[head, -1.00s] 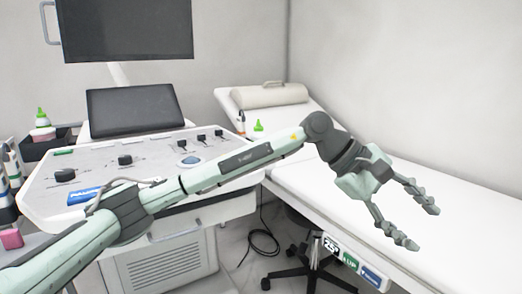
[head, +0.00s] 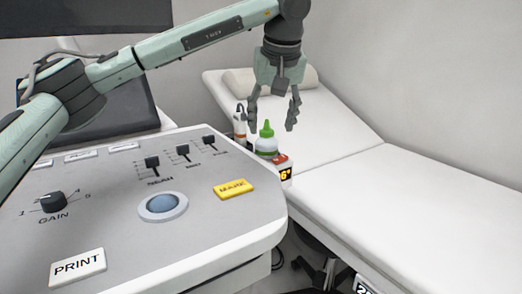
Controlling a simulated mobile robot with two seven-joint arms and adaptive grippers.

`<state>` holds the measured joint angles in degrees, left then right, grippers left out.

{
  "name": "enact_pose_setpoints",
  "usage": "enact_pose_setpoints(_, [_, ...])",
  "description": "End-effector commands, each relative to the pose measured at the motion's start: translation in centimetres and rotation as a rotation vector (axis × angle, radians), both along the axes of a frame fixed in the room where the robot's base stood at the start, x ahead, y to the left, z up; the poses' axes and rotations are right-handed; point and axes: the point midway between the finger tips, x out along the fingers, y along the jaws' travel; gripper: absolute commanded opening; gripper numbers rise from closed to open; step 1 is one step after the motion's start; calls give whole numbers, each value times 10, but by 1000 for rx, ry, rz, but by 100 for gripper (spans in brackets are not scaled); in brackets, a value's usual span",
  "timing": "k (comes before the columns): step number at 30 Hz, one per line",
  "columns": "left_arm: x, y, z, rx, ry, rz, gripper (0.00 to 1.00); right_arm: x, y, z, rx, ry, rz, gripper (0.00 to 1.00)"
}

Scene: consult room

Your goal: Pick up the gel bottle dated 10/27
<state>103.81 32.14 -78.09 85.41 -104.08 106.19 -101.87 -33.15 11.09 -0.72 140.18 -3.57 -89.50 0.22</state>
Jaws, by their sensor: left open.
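A gel bottle (head: 267,142) with a white body and green pointed cap stands upright at the far right side of the console. Its date cannot be read from here. My left gripper (head: 271,124) points down with its fingers apart, in line with the bottle's cap in the picture. The fingers look empty, and I cannot tell whether they touch the bottle. My right gripper is out of view.
The console (head: 110,210) fills the lower left. A white exam bed (head: 400,180) lies behind and right, with a pillow (head: 240,80).

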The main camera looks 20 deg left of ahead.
Motion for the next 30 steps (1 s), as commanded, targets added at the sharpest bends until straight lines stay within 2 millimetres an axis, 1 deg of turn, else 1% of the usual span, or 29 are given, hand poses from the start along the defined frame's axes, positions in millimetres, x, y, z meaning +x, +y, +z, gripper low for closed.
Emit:
enact_pose_setpoints(4, [1, 3, -1, 8, 0, 2, 56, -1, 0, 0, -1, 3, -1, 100])
enact_pose_setpoints(10, [8, 7, -20, 7, 1, 2, 56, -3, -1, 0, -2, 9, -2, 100])
enact_pose_setpoints(14, [13, 9, -28, 8, 0, 2, 56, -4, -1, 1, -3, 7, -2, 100])
enact_pose_setpoints(21, [28, 17, -59, 8, 2, 2, 56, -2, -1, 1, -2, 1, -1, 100])
enact_pose_setpoints(23, [30, 18, -65, 7, 2, 2, 56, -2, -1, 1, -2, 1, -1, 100])
enact_pose_setpoints(30, [32, 19, -67, 6, -1, 1, 56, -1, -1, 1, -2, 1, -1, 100])
